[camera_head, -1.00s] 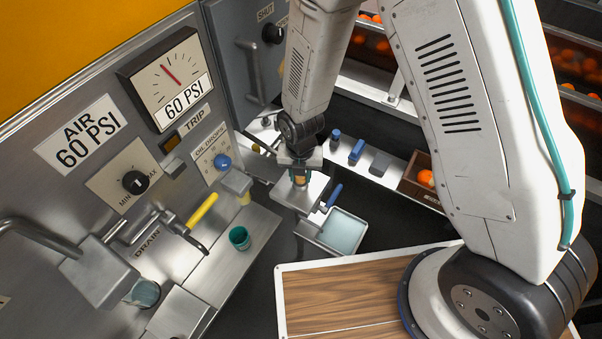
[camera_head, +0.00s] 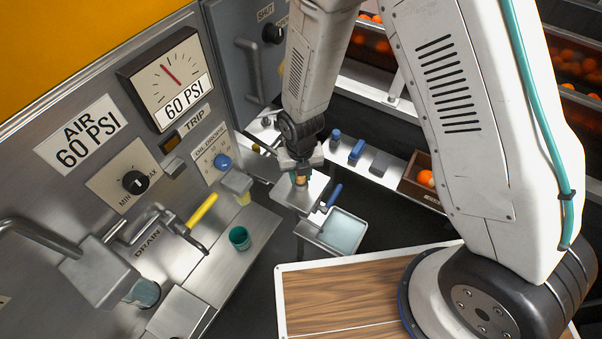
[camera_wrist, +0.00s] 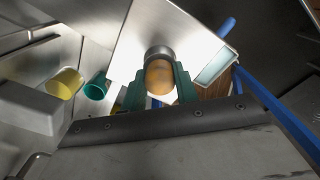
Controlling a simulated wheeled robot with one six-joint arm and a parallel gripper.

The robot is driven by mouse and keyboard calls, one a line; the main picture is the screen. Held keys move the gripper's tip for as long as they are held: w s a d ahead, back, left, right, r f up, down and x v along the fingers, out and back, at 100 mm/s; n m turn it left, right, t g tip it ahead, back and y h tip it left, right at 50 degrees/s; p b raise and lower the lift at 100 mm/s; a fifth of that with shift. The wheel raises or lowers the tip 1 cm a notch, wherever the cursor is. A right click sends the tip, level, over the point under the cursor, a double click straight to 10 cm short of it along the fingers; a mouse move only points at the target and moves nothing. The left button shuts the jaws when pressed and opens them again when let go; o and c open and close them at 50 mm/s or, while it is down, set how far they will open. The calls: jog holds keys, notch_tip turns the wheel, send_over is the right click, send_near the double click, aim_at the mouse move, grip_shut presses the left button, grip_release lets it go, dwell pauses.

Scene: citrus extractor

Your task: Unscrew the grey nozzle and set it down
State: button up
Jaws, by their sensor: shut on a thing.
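My gripper (camera_wrist: 160,85) is shut, with its green fingers on either side of a round piece. This piece, the nozzle (camera_wrist: 160,52), shows a grey collar and an orange-brown rounded part between the fingers. It stands over a pale metal block (camera_wrist: 195,35). In the head view my gripper (camera_head: 301,172) points down at the block (camera_head: 303,198), and the orange-brown part shows just under it. The fingers hide the nozzle's sides, and I cannot tell whether its thread is still engaged.
A tray (camera_head: 345,232) and a blue handle (camera_head: 334,194) are beside the block. A green cup (camera_head: 239,238) stands on the steel ledge at left, below a yellow handle (camera_head: 203,209). A shelf with blue parts (camera_head: 356,151) and a crate (camera_head: 412,187) lies behind. A wooden board (camera_head: 350,290) is in front.

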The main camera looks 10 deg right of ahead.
jog(key=shift+s+n, duration=0.1)
jog(key=shift+n, duration=0.8)
jog(key=shift+n, duration=0.8)
jog(key=o, duration=0.7)
jog(key=shift+o, duration=0.2)
jog(key=shift+m, duration=0.9)
jog(key=shift+m, duration=0.8)
